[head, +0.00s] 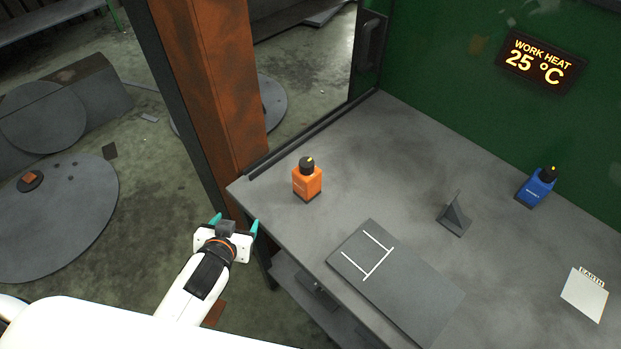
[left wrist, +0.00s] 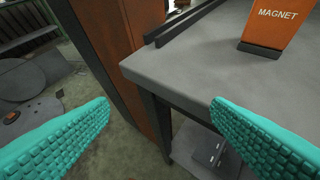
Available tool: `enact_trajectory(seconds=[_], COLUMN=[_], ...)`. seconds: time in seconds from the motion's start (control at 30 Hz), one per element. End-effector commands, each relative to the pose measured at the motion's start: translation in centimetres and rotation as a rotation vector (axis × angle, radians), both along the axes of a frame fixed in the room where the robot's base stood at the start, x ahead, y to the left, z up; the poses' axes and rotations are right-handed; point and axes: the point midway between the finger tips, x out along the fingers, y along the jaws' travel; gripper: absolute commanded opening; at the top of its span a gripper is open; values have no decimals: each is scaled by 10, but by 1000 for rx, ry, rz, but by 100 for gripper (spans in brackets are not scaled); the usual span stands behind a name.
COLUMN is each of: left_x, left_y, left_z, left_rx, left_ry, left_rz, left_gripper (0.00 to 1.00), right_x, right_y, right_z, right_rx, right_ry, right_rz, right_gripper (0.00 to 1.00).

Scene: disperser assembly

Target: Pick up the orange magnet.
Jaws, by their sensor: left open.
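The orange magnet (head: 307,183) is a small block with a black knob on top. It stands upright on the grey table near its left corner. Its lower part, lettered MAGNET, shows at the upper right of the left wrist view (left wrist: 268,25). My left gripper (head: 236,225) has teal fingers. It is open and empty, off the table's left edge, to the lower left of the magnet and apart from it. My right gripper is not in view.
A rust-brown post (head: 212,90) rises beside the table's left corner. On the grey table (head: 375,130) are a dark plate with white lines (head: 400,285), a grey wedge (head: 454,217), a blue block (head: 537,187) and a white EARTH plate (head: 585,294). The table around the magnet is clear.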

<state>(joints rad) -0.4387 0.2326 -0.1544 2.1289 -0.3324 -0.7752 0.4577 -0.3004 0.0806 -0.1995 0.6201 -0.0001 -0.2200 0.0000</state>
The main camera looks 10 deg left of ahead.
Motion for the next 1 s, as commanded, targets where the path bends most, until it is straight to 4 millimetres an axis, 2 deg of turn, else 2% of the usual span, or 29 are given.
enact_trajectory(seconds=[0.23,0.4,0.6,0.8,0.87,1.0], left_x=[45,66,68,63,67,86], left_y=[-7,-29,-57,-70,-74,-87], left_z=[24,40,42,39,39,41], left_rx=[-33,-103,-197,-249,-255,-256], left_ry=[-288,-480,-564,-565,-565,-568], left_rz=[-104,-296,-541,-661,-669,-671], left_gripper=[73,73,73,73,73,73], right_x=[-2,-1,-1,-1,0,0], right_y=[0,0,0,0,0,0], right_z=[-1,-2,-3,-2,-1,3], right_rx=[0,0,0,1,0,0], right_ry=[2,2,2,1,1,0], right_rz=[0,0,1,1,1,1], right_gripper=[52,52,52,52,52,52])
